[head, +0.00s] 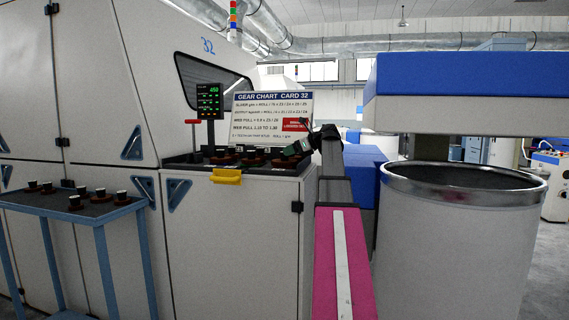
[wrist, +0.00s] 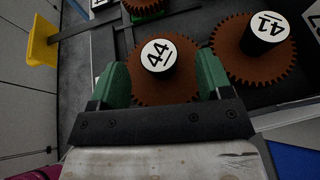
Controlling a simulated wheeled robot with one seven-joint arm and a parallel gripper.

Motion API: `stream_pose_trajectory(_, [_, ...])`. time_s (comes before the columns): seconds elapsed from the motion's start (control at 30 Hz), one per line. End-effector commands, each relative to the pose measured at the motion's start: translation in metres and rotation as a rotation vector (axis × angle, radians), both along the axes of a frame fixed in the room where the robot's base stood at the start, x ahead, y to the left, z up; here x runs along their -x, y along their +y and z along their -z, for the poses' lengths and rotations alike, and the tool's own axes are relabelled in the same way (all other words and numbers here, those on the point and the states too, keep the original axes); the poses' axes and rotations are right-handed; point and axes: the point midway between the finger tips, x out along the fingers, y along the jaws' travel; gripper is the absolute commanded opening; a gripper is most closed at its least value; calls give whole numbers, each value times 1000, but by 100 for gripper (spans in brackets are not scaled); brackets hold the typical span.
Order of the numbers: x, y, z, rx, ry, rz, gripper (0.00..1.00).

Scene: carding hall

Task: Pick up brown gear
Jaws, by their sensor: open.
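A brown toothed gear (wrist: 165,95) with a black hub and a white label reading 44 lies on the dark machine top, seen in the wrist view. My gripper (wrist: 163,78) is open, with one green finger on each side of this gear. I cannot tell whether the fingers touch its teeth or how far above the surface they are. A second brown gear (wrist: 252,62), labelled 41, lies close to the right finger. In the head view my gripper (head: 298,148) is over the right part of the machine top, and the gear under it is hard to make out.
Another brown gear (wrist: 145,5) is cut off at the wrist view's top. A yellow bracket (head: 227,176) sticks out at the machine's front edge. A gear chart board (head: 272,115) and small display (head: 209,101) stand behind. A blue table (head: 75,205) holds several small gears.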

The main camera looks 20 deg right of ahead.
Motion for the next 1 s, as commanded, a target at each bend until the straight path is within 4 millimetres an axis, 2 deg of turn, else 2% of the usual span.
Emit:
stream_pose_trajectory(0.2, [-19, 22, 11, 0, 1, -2, 72])
stream_pose_trajectory(0.47, [-22, 25, 13, 0, 0, -1, 72])
stream_pose_trajectory(0.67, [-21, 24, 12, 0, 0, -1, 10])
stream_pose_trajectory(1.0, [-22, 24, 10, 0, -1, -1, 10])
